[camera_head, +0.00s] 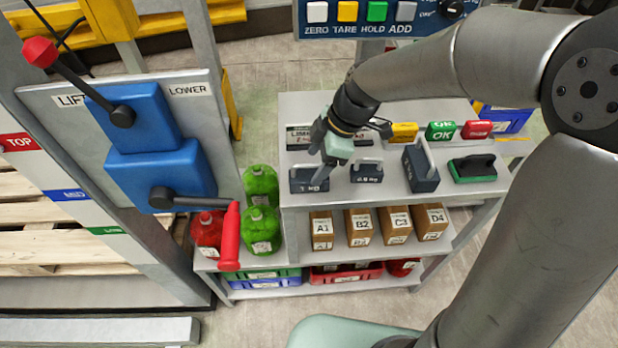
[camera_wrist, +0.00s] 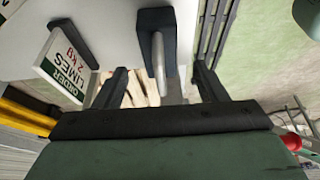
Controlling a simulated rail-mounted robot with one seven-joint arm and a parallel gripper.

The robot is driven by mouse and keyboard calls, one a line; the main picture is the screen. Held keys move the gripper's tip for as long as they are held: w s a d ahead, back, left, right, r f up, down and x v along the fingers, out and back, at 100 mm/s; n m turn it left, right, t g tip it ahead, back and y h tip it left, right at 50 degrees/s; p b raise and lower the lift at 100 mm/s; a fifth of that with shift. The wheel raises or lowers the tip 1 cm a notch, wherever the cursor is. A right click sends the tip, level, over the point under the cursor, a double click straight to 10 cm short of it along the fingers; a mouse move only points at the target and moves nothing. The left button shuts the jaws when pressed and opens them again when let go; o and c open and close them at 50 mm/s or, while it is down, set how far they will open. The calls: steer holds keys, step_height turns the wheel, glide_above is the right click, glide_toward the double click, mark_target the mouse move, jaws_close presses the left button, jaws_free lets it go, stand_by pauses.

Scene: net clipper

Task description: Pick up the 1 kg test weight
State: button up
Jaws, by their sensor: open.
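The 1 kg test weight (camera_head: 309,181) is a dark block with a light handle, standing at the left front of the grey shelf top. My gripper (camera_head: 322,172) points down over it and partly covers it in the head view. In the wrist view, my gripper (camera_wrist: 160,72) has its two dark fingers apart, with nothing held. A dark weight with a grey handle (camera_wrist: 157,50) shows between the fingers there, apart from both; its label is not visible. I cannot tell how far the fingertips are from the handle.
A 0.5 kg weight (camera_head: 366,174) and a larger dark weight (camera_head: 421,170) stand to the right. A green-and-black block (camera_head: 473,168) lies at the right end.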

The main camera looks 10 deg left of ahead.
mark_target(312, 175)
steer(key=x, duration=0.4)
steer(key=shift+d+f, duration=0.1)
steer(key=shift+f, duration=0.15)
jaws_close()
steer(key=shift+w+r, duration=0.1)
